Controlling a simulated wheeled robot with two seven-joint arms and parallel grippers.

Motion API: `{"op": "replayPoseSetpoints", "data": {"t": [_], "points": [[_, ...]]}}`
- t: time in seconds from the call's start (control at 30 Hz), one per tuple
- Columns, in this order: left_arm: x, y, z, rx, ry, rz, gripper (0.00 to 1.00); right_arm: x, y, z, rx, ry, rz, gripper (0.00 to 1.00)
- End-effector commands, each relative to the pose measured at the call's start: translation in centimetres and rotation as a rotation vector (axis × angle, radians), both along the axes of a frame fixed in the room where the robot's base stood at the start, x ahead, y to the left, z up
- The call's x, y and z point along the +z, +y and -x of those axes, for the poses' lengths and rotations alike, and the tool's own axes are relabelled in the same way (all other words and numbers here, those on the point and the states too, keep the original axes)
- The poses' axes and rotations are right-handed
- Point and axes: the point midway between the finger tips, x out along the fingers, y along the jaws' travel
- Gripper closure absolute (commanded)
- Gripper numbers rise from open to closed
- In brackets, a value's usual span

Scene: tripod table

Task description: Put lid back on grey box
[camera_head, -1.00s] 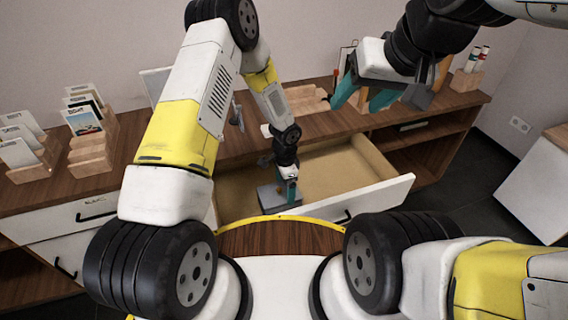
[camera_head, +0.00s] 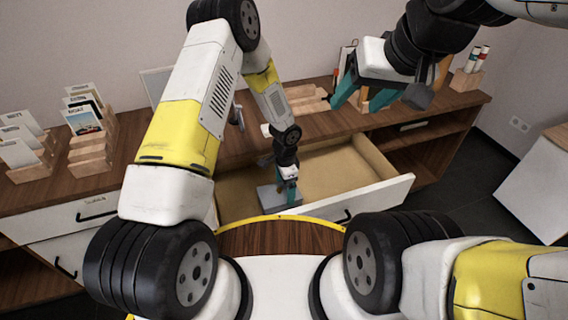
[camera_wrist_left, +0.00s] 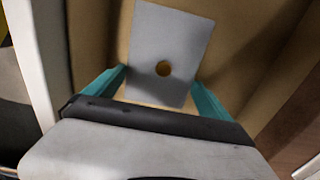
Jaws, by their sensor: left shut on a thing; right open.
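A flat grey panel with a round tan spot, which looks like the lid (camera_wrist_left: 172,45), fills the middle of the left wrist view. In the head view a grey box-like shape (camera_head: 267,197) sits in the open drawer, partly hidden by my left gripper (camera_head: 287,188). I cannot tell lid from box there. My left gripper reaches down into the drawer; its teal fingers (camera_wrist_left: 160,95) are on either side of the grey panel, shut on it. My right gripper (camera_head: 362,102) is open and empty, raised above the counter at the right.
The open drawer (camera_head: 375,197) has a tan inside and free room right of the grey shape. Wooden card holders (camera_head: 90,160) stand on the counter (camera_head: 140,180) at the left. A wooden holder with bottles (camera_head: 467,80) stands at the far right.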

Motion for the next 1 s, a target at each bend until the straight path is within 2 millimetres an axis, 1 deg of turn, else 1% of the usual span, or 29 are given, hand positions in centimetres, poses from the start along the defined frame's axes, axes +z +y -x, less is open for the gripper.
{"op": "replayPoseSetpoints", "data": {"t": [0.37,0.4,0.43,0.8,1.0], "points": [[-0.05,0.00,0.01,0.000,0.000,0.000,0.52,0.00,0.00,0.00,0.000,0.000,0.000,0.42],[-0.05,0.00,0.01,0.000,0.000,0.000,0.05,0.00,0.00,0.00,0.000,0.000,0.000,0.42],[-0.05,0.00,0.01,0.000,0.000,0.000,0.00,0.00,0.00,0.00,0.000,0.000,0.000,0.42],[-0.01,0.00,0.01,0.000,0.000,0.000,0.00,0.00,0.00,0.00,0.000,0.000,0.000,0.42],[0.91,0.00,0.00,0.001,0.000,0.000,0.00,0.00,0.00,0.00,0.000,0.000,0.000,0.42]]}}
